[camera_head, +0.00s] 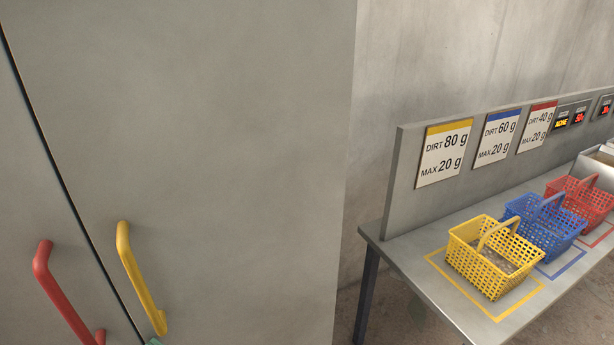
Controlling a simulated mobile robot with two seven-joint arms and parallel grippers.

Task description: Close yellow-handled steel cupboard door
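The yellow-handled steel cupboard door (235,130) fills the left-centre of the head view. Its yellow handle (138,275) is a slanting bar near the door's left edge. A door with a red handle (62,290) stands to its left. A narrow dark gap runs between the two doors. The yellow-handled door looks about flush with its neighbour, but I cannot tell whether it is fully shut. Its lower part is out of view. Neither of my grippers can be made out in this view.
A grey bench (430,300) at right holds a yellow basket (485,265), a blue basket (545,228) and a red basket (580,200). Signs stand behind them. A small green piece (154,341) shows at the bottom edge; I cannot tell what it is.

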